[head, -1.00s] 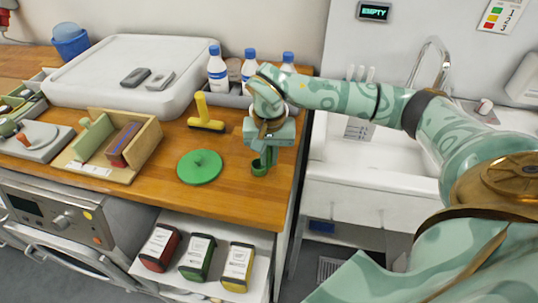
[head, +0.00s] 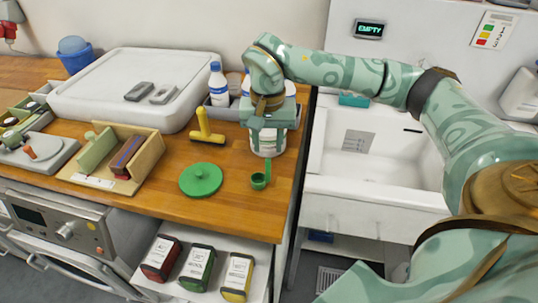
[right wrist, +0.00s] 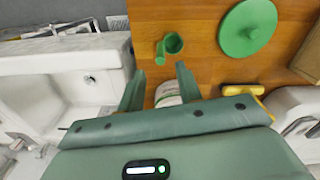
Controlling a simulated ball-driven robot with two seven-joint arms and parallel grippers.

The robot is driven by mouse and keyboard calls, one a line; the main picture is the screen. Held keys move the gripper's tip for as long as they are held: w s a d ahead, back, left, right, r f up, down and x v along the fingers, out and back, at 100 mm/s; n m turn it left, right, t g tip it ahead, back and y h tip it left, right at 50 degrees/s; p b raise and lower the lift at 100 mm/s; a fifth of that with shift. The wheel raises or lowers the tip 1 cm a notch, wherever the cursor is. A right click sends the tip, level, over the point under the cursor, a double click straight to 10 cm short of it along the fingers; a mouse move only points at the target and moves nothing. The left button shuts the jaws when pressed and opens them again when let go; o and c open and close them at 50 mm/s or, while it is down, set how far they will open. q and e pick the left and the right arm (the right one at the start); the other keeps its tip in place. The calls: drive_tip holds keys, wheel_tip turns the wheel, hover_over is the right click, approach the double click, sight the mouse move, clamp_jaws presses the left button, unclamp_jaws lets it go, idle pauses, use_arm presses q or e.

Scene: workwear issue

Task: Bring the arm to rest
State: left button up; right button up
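My right gripper (head: 268,146) is above the right end of the wooden counter. In the right wrist view its two fingers (right wrist: 160,69) stand apart with nothing gripped between them. A small green scoop (head: 259,181) with an upright handle stands on the counter, below and in front of the gripper. It also shows just beyond the fingertips in the right wrist view (right wrist: 174,43). A white tub (head: 267,149) shows behind the fingers and is partly hidden by them. My left gripper is not in view.
A round green lid (head: 201,181) lies left of the scoop. A yellow-handled tool (head: 206,138), a wooden box (head: 147,160) and a white case (head: 130,83) are farther left. A sink (head: 372,158) is to the right. Bottles stand at the wall.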

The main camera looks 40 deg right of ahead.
drive_tip(key=shift+r, duration=1.25)
